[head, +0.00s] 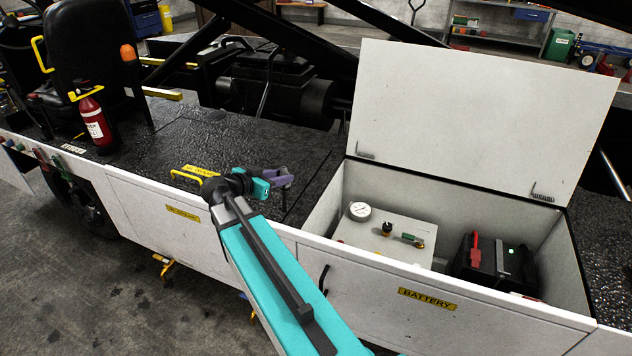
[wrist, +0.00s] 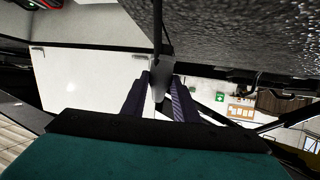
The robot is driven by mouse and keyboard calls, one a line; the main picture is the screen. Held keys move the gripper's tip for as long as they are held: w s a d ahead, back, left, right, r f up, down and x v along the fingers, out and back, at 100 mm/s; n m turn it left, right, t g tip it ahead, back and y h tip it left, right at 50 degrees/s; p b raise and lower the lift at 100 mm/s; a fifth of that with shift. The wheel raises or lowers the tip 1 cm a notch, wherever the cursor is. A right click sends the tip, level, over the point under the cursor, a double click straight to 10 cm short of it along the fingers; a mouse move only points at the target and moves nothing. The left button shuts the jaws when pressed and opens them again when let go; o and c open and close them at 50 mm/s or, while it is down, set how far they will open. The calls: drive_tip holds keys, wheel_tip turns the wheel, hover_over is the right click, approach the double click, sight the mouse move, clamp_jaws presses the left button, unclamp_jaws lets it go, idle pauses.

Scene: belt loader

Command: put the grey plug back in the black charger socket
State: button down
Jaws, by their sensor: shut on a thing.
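My gripper (wrist: 160,98) is shut on the grey plug (wrist: 162,70) in the wrist view. The plug sits between the two dark fingers, and a dark cable (wrist: 157,25) runs from it to the top edge. In the head view my gripper (head: 283,178) is above the black deck, left of the open battery box. The plug cannot be made out there. I cannot identify the black charger socket in either view.
The open battery box (head: 448,308) holds a light panel with a gauge (head: 359,211) and a black battery (head: 495,262). Its raised lid (head: 480,120) stands behind. A yellow handle (head: 187,176) is left of my gripper. A red extinguisher (head: 95,125) stands farther left.

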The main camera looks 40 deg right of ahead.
drive_tip(key=w+a+r+n+t+y, duration=0.3)
drive_tip(key=w+a+n+t, duration=0.15)
drive_tip(key=a, duration=0.55)
drive_tip(key=w+a+r+n+t+y, duration=0.2)
drive_tip(key=w+a+r+n+t, duration=0.15)
drive_tip(key=w+a, duration=0.45)
drive_tip(key=w+a+r+n+t+y, duration=0.2)
drive_tip(key=a+r+n+y, duration=0.6)
drive_tip(key=a, duration=0.5)
drive_tip(key=shift+w+a+r+t, duration=0.25)
drive_tip(key=shift+a+r+t, duration=0.1)
drive_tip(key=shift+r+t, duration=0.3)
